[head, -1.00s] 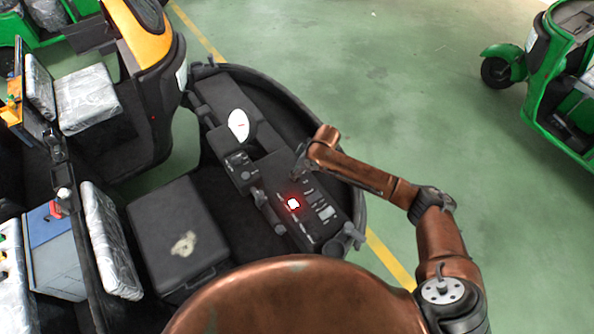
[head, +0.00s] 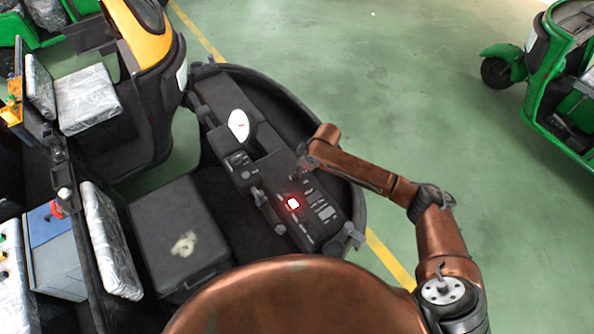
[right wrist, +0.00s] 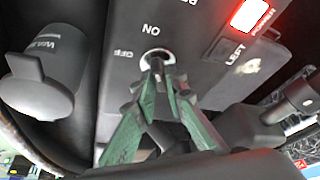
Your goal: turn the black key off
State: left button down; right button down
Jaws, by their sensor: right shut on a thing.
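The black key sits in a round, light-rimmed keyhole (right wrist: 157,58) on the dark control panel (head: 322,236). The words ON and OFF are printed beside the keyhole in the right wrist view. My right gripper (right wrist: 160,72) has its green-sided fingers closed together at the keyhole, shut on the key. The fingertips hide most of the key, so I cannot tell its exact angle. My left gripper is not in view.
A red light (head: 293,203) glows on the panel and also shows in the right wrist view (right wrist: 249,15). A black knob (right wrist: 45,80) stands left of the fingers. A dark lever (head: 268,212) lies along the panel's left side.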

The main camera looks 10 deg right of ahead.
jog(key=shift+w+n+g+y, duration=0.1)
jog(key=shift+n+g+y, duration=0.25)
jog(key=shift+n, duration=0.85)
jog(key=shift+w+n+g+b, duration=0.1)
jog(key=shift+n+g+b, duration=0.25)
jog(key=shift+n, duration=0.45)
jog(key=n+g+b, duration=0.1)
jog(key=n+b, duration=0.1)
jog(key=n, duration=0.2)
jog(key=shift+f+g+b, duration=0.1)
jog(key=shift+g+b, duration=0.25)
jog(key=shift+g, duration=0.05)
jog(key=shift+n+g+b, duration=0.5)
jog(key=shift+n+b, duration=0.45)
jog(key=shift+n, duration=0.55)
jog(key=shift+w, duration=0.1)
jog(key=c, duration=2)
grip_release()
jog(key=shift+o, duration=0.2)
jog(key=shift+r, duration=0.2)
